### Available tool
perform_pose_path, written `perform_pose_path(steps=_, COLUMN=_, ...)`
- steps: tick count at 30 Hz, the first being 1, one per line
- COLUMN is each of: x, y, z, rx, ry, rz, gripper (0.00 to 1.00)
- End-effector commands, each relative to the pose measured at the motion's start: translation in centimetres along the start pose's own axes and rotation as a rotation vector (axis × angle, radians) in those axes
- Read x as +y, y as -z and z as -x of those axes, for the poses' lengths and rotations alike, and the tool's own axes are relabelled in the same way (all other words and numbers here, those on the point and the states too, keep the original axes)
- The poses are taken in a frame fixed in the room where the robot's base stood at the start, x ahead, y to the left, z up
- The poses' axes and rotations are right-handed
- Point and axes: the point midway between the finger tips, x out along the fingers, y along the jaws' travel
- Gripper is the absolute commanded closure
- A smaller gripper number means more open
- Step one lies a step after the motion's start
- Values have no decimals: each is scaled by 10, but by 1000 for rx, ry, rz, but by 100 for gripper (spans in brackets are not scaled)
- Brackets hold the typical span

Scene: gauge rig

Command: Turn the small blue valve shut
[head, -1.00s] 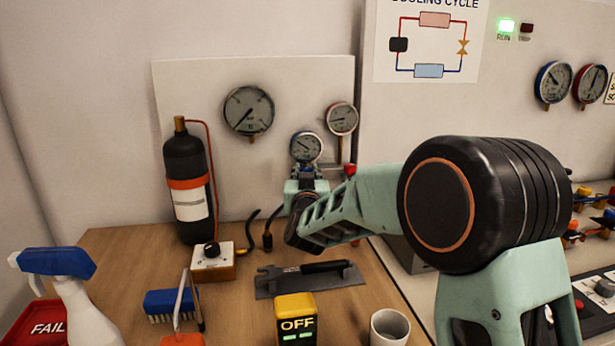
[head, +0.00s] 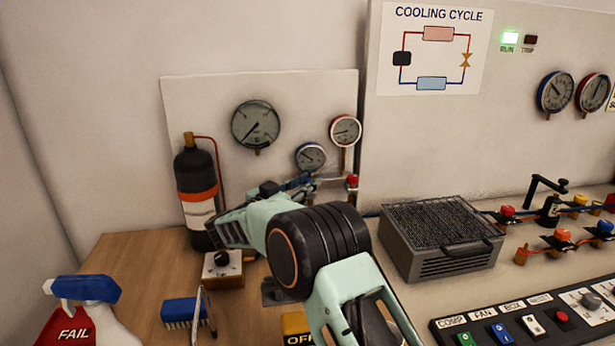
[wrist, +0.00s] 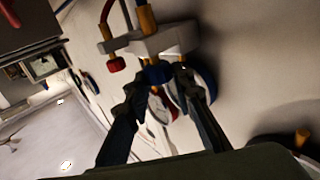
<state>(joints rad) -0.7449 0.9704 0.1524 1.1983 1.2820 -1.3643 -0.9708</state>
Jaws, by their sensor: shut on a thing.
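The small blue valve (wrist: 157,72) is a blue knob under a pale manifold block (wrist: 150,42) in the wrist view. My gripper (wrist: 158,80) has one dark finger on each side of it and is shut on it. In the head view my gripper (head: 297,185) reaches the manifold from the left, below the blue-rimmed gauge (head: 310,157). The blue knob cannot be made out there behind the fingers. A red valve knob (head: 352,181) sits just right of the fingers; it also shows beside the blue knob in the wrist view (wrist: 116,64).
A black cylinder (head: 196,190) with an orange band stands left, close to my wrist. A knobbed box (head: 223,270) is below my wrist. A grey vented unit (head: 440,240) stands right of my arm. A spray bottle (head: 88,300) and brush (head: 184,312) are at front left.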

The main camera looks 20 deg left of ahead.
Motion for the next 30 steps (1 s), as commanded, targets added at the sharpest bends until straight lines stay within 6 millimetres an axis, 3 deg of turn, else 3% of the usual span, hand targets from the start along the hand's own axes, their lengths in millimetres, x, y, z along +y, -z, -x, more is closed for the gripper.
perform_pose_path(steps=30, x=-4, y=2, z=-2, rx=4, ry=-248, rz=-3, gripper=100)
